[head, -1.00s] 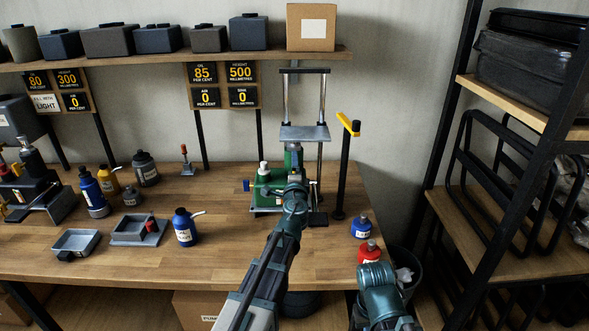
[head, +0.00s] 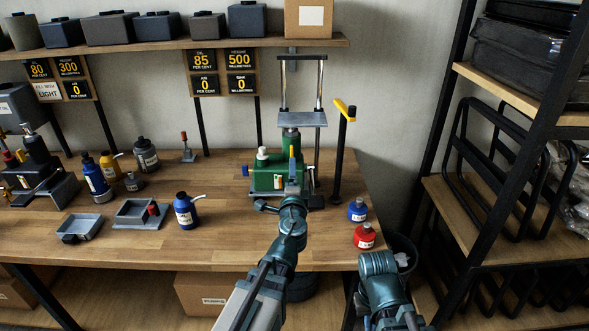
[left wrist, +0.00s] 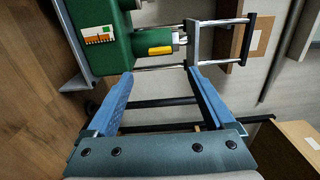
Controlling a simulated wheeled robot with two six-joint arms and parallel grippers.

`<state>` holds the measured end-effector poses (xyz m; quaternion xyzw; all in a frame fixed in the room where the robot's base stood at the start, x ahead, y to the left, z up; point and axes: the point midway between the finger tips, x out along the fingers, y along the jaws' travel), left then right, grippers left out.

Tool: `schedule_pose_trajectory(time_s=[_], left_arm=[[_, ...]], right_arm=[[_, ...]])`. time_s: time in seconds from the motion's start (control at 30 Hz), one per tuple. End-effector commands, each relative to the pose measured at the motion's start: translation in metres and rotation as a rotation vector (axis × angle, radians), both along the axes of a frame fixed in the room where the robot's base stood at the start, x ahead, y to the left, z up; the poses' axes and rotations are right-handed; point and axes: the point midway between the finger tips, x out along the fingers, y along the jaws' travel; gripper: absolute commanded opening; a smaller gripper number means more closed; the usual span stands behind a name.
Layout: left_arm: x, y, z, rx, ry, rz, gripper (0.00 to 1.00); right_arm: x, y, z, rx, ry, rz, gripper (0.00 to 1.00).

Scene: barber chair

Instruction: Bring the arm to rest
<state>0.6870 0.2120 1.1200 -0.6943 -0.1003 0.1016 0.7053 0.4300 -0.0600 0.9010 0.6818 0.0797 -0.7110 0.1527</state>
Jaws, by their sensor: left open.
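My left gripper (head: 292,182) is open and empty in front of the green jack (head: 262,180) on the bench. In the left wrist view its two blue fingers (left wrist: 157,78) stand apart with nothing between them. The green jack (left wrist: 100,45) and its yellow-banded part (left wrist: 155,42) lie just beyond the fingertips there. My arm hides part of the jack's base in the head view. My right arm is at the lower right of the head view, folded low; its gripper does not show.
A metal press frame (head: 302,118) stands behind the jack, with a yellow-topped black post (head: 338,155) beside it. A blue bottle (head: 357,210) and a red bottle (head: 364,236) stand near the bench's right edge. A blue spouted bottle (head: 185,212) stands left; bench between is clear.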

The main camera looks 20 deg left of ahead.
Motion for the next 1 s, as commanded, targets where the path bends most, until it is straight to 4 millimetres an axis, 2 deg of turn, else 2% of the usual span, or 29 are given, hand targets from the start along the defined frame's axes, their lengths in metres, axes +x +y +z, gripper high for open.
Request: schedule_pose_trajectory(time_s=[0.1,0.4,0.57,0.67,0.77,0.9,1.0], left_arm=[[-0.007,-0.001,0.0,0.0,0.0,0.001,0.88],[-0.006,0.0,-0.001,-0.008,0.001,0.006,0.88],[-0.017,0.006,-0.016,-0.162,0.022,0.107,0.88],[-0.035,0.009,-0.048,-0.36,0.089,0.244,0.88],[-0.064,-0.001,-0.094,-0.568,0.218,0.394,0.88],[-0.12,-0.04,-0.159,-0.807,0.48,0.582,0.88],[-0.164,-0.077,-0.191,-0.918,0.684,0.682,0.88]], right_arm=[[0.0,0.0,0.0,0.0,0.0,0.0,0.0],[0.0,0.0,0.0,0.0,0.0,0.0,0.0],[0.0,0.0,0.0,0.0,0.0,0.0,0.0],[0.0,0.0,0.0,0.0,0.0,0.0,0.0],[0.0,0.0,0.0,0.0,0.0,0.0,0.0],[0.0,0.0,0.0,0.0,0.0,0.0,0.0],[0.0,0.0,0.0,0.0,0.0,0.0,0.0]])
